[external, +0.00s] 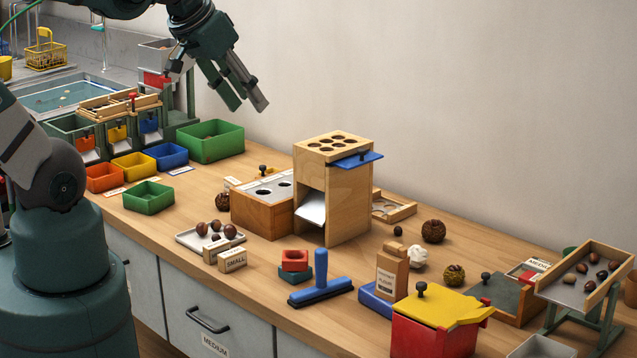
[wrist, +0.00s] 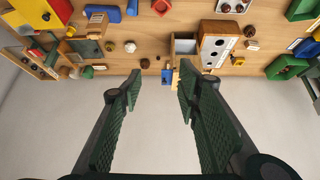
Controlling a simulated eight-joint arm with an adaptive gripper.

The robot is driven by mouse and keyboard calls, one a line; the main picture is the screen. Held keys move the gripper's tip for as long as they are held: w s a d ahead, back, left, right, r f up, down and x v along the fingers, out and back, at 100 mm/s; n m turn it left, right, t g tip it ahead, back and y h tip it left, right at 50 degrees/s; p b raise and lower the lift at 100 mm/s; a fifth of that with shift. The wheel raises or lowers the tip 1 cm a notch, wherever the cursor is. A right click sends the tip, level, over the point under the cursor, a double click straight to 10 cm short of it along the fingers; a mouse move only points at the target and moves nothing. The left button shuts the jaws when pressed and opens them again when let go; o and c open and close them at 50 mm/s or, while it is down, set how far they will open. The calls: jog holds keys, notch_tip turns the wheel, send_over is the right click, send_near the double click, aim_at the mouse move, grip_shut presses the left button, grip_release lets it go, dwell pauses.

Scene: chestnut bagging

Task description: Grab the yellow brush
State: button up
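I make out no yellow brush in either view. A brush-like tool (external: 321,281) with an upright blue handle and a wide dark-edged blue head stands on the table, front centre, in the external view. A blue handle-like piece (wrist: 132,8) shows at the top edge of the wrist view. My gripper (external: 247,105) is raised high above the back of the table, left of the wooden tower, well away from the blue tool. In the wrist view my gripper (wrist: 159,76) has its two green-padded fingers wide apart with nothing between them.
A wooden tower (external: 348,210) with a blue slide stands mid-table. A red box with a yellow lid (external: 440,305) is at front right. A green bin (external: 210,141) stands at back left. Red blocks (external: 295,260) and a paper bag (external: 392,272) flank the blue tool.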

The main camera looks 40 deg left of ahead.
jog(key=w+d+f+m+g+h+b, duration=0.1)
jog(key=w+d+f+b, duration=0.1)
jog(key=w+d+f, duration=0.6)
jog(key=w+d+f+m+g+b, duration=0.1)
jog(key=w+d+f+m+b, duration=0.15)
jog(key=w+d, duration=0.6)
jog(key=w+d+f+m+g+h+b, duration=0.1)
jog(key=w+d+f+b, duration=0.1)
jog(key=d+f, duration=1.8)
jog(key=shift+d, duration=1.15)
jog(key=shift+m, duration=0.25)
jog(key=shift+b+x, duration=0.4)
jog(key=shift+x, duration=0.85)
jog(key=shift+w+f, duration=0.1)
jog(key=shift+f, duration=0.05)
jog(key=shift+b+x, duration=0.8)
jog(key=shift+x, duration=1.65)
